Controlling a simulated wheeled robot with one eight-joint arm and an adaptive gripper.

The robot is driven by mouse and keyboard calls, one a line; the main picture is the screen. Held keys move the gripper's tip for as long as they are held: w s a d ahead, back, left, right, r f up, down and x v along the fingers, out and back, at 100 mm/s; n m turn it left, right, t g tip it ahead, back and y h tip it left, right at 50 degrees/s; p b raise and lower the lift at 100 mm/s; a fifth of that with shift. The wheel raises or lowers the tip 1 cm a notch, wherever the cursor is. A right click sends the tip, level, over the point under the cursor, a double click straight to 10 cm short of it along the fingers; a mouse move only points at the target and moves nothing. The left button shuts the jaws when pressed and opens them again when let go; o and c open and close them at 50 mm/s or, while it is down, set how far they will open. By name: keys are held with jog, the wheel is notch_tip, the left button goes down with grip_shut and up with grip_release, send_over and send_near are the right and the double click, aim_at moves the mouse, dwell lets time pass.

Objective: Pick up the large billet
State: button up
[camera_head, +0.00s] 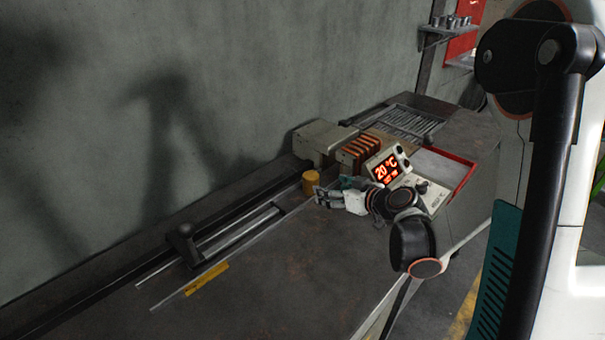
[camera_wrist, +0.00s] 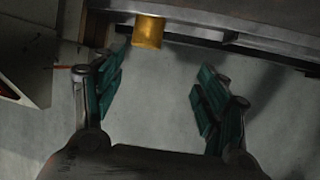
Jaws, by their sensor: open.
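The large billet is a short brass-coloured cylinder (camera_head: 311,183) standing on the grey bench beside the rail. In the wrist view the billet (camera_wrist: 149,32) is at the top, left of centre, beyond the fingertips. My gripper (camera_head: 325,197) is close to the billet, on its near right side in the head view. In the wrist view my gripper (camera_wrist: 158,90) has its teal finger pads spread wide with nothing between them. The billet is outside the pads, ahead of the left one.
A heater with orange coils (camera_head: 358,150) and a 20 °C display (camera_head: 387,168) stand behind my gripper. A red-edged tray (camera_head: 446,168) is to the right. A rail with a dark knob (camera_head: 182,240) runs along the wall. The bench front (camera_head: 290,280) is clear.

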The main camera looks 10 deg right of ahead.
aim_at(315, 178)
jog(key=shift+w+d+f+t, duration=0.4)
jog(key=shift+w+d+f, duration=0.15)
jog(key=shift+f, duration=0.05)
jog(key=shift+w+f, duration=0.15)
jog(key=b+x, duration=0.1)
jog(key=x, duration=0.6)
jog(key=shift+w+a+f+b, duration=0.1)
jog(key=shift+w+a+b, duration=0.05)
jog(key=shift+w+b, duration=0.25)
jog(key=shift+w+d+r+b+x, duration=0.1)
jog(key=shift+b+x, duration=0.25)
jog(key=shift+x, duration=0.6)
jog(key=shift+w+d+r+b+x, duration=0.15)
jog(key=shift+b+x, duration=0.15)
jog(key=shift+x, duration=0.6)
jog(key=shift+d+r+b+x, duration=0.1)
jog(key=shift+b+x, duration=0.25)
jog(key=shift+x, duration=0.6)
jog(key=shift+c, duration=0.4)
grip_shut()
